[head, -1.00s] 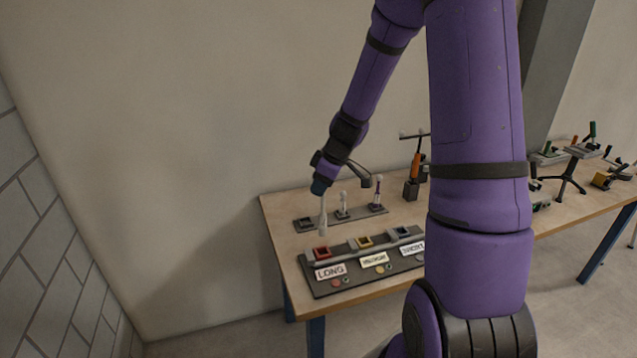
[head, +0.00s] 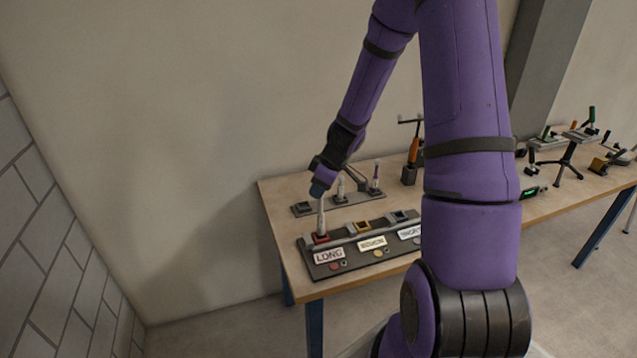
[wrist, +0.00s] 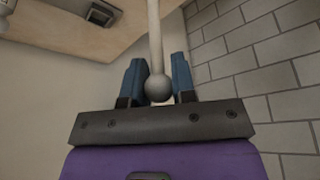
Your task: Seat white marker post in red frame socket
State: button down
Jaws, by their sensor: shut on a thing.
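The white marker post (head: 321,219) hangs upright below my gripper (head: 319,188), over the red frame socket (head: 320,239) at the left end of the dark board. In the head view its lower end meets the red frame; I cannot tell how deep it sits. In the wrist view the post (wrist: 155,40) shows as a pale rod with a ball end between the blue fingers of my gripper (wrist: 157,80). My gripper is shut on it. The post's foot is out of the wrist view.
The dark board (head: 345,262) also bears two more frames and labels. A rack (head: 340,203) behind it holds other posts. An orange-handled tool (head: 413,150) stands to the right. More tools stand along the table (head: 280,215). A wall is close behind.

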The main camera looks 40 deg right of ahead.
jog(key=shift+f, duration=1.25)
jog(key=c, duration=0.9)
grip_release()
jog(key=shift+o, duration=0.2)
jog(key=v, duration=1)
jog(key=shift+r, duration=0.35)
jog(key=shift+s, duration=0.1)
